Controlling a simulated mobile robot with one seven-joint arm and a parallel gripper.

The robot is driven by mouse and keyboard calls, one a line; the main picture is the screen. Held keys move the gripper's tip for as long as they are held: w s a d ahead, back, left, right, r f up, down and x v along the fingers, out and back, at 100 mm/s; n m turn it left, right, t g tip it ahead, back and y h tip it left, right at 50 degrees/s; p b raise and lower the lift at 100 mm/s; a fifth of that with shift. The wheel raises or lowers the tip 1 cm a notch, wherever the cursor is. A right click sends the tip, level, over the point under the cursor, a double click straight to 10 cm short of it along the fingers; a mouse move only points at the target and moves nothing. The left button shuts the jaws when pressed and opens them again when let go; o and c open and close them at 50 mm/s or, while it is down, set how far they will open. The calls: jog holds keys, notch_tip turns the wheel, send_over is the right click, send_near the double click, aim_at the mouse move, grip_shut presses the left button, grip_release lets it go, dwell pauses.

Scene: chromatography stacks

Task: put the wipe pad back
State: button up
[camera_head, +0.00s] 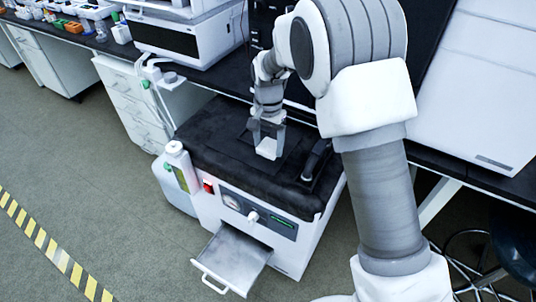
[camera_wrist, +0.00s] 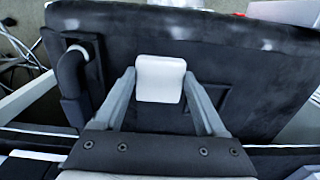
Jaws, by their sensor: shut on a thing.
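The wipe pad (camera_head: 267,149) is a small white block with rounded corners. My gripper (camera_head: 268,136) is shut on it, one finger on each side, over the black top of the white instrument. In the wrist view the pad (camera_wrist: 160,78) sits between the two grey fingertips (camera_wrist: 159,82). A flat dark square (camera_head: 247,156) lies on the black top under the pad. In the wrist view its edge (camera_wrist: 222,94) shows to the right of the fingers. I cannot tell whether the pad touches the surface.
A black handle-like piece (camera_head: 317,159) stands on the black top to the right of my gripper. A bottle with a yellow-green label (camera_head: 184,171) stands at the left side. A metal drawer (camera_head: 235,262) juts out in front. The floor at left is open.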

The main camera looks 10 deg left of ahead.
aim_at(268, 161)
jog(key=shift+w+a+f, duration=0.15)
jog(key=shift+w+f, duration=0.2)
jog(key=shift+w, duration=0.05)
jog(key=shift+f+b, duration=0.65)
jog(key=shift+f, duration=1.25)
jog(key=shift+f, duration=0.2)
jog(key=o, duration=1.1)
jog(key=shift+o, duration=0.2)
jog(key=shift+r, duration=0.1)
